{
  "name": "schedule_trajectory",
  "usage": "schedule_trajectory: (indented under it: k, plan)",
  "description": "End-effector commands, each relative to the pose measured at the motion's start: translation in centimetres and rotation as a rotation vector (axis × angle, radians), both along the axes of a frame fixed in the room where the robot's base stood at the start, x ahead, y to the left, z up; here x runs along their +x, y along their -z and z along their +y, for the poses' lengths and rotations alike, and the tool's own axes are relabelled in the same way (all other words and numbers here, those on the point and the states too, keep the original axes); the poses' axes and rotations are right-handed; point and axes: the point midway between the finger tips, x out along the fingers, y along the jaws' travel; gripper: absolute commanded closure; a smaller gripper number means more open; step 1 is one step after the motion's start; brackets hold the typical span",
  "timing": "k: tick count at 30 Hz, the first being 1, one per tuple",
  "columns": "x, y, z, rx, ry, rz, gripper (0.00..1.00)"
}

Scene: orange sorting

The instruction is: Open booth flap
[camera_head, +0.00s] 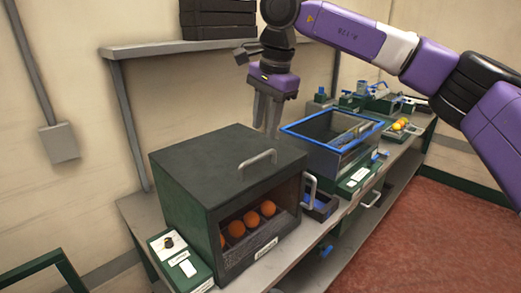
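The booth (185,190) is a dark green and black box at the near end of the bench. A grey bar handle (257,161) sits on its dark top panel (215,153), which lies flat and closed. I cannot tell whether this panel is the flap. Several oranges (253,219) show through the front; I cannot tell whether that front is open or a clear pane. Another grey handle (311,188) stands at the booth's right side. My gripper (268,118) points down behind the booth's back edge, apart from the handles. Its fingers look parted and empty.
A blue-rimmed bin (330,146) stands right of the booth, with a small dark tray (320,208) between them. A control box (180,262) with a knob sits at front left. Yellow and orange fruit (401,124) lies farther back. Red floor (440,240) is clear.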

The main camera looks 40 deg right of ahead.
Motion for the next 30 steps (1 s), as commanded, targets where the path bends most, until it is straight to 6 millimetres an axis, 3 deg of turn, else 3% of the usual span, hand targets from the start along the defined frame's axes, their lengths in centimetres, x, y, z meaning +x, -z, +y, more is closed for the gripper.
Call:
schedule_trajectory:
  k: [5,18,30]
  plan:
    - [0.0,1.0,0.1,-0.003,-0.031,0.009,0.66]
    - [1.2,6.9,0.2,-0.001,-0.030,0.007,0.66]
    - [1.4,7.7,0.2,-0.001,-0.030,0.005,0.66]
